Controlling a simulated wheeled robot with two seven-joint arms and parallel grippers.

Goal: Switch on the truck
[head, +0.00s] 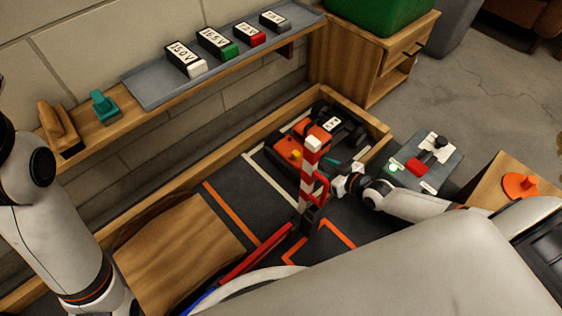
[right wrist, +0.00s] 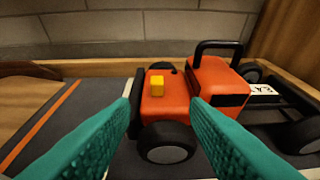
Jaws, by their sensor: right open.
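The orange and black truck (head: 320,131) stands in the wooden-walled pit at the back, partly hidden by a striped post. It carries a plate with lettering on its rear part. A small yellow block (head: 296,154) sits on its orange front part. In the right wrist view the truck (right wrist: 215,78) is seen from the side, and the yellow block (right wrist: 157,86) shows between the fingers. My right gripper (right wrist: 162,104) is open, with teal fingers apart and nothing between them. In the head view it (head: 335,164) is beside the truck. My left arm shows at the left edge, but its gripper is out of view.
A red and white striped post (head: 310,170) stands close to my right gripper. A grey shelf tray (head: 150,86) holds several labelled voltage blocks. A grey panel (head: 452,167) with a red and black device lies at right. Low wooden walls (head: 240,142) edge the pit.

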